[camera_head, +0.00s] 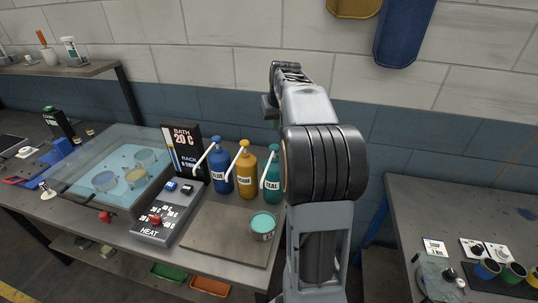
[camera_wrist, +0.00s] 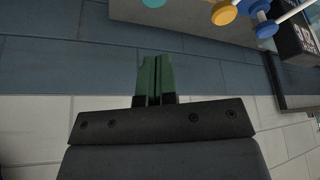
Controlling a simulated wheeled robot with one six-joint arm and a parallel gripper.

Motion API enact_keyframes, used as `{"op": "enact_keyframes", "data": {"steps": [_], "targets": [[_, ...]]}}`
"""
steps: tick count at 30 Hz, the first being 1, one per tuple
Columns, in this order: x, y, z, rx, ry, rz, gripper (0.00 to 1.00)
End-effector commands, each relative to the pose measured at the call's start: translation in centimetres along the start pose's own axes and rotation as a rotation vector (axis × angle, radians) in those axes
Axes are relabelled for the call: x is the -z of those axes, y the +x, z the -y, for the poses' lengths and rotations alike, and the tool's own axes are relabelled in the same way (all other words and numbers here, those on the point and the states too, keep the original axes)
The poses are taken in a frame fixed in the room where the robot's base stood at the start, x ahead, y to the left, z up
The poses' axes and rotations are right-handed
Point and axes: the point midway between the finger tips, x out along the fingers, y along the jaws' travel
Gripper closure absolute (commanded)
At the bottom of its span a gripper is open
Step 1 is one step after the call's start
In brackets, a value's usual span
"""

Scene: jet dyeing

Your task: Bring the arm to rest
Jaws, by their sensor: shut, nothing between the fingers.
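My arm stands upright in the middle of the head view, bent at a large black joint, with its upper part reaching toward the wall. My gripper (camera_wrist: 154,80) shows in the wrist view with its two green fingers side by side and closed, nothing between them. In the head view the fingers are mostly hidden behind the arm. The wrist view shows the gripper in front of the tiled wall, clear of the bottles, whose tops show at that view's upper edge.
The bench holds a glass-covered bath (camera_head: 112,168), a heat control box (camera_head: 167,212), blue (camera_head: 221,170), yellow (camera_head: 246,175) and teal (camera_head: 271,180) bottles, and a teal cup (camera_head: 262,226) on a board. A second table (camera_head: 440,215) with cups stands right. Pads (camera_head: 404,30) hang on the wall.

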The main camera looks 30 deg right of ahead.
Motion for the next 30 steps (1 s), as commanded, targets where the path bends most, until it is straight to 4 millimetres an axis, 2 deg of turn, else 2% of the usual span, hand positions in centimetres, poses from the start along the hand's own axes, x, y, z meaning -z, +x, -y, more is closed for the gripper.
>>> {"op": "enact_keyframes", "data": {"steps": [8, 11, 13, 17, 21, 27, 30], "targets": [[-0.1, 0.0, 0.1, 0.001, -0.002, 0.0, 1.0], [-0.9, -0.6, 1.5, 0.006, -0.016, -0.003, 1.0], [-2.4, -1.3, 3.5, 0.015, -0.035, -0.005, 1.0], [-7.3, -3.0, 8.5, 0.039, -0.093, -0.01, 1.0], [-14.1, -3.9, 12.9, 0.069, -0.156, -0.015, 1.0], [-22.8, -3.5, 15.9, 0.105, -0.232, -0.023, 1.0], [-25.9, -3.0, 16.5, 0.117, -0.256, -0.023, 1.0]]}}
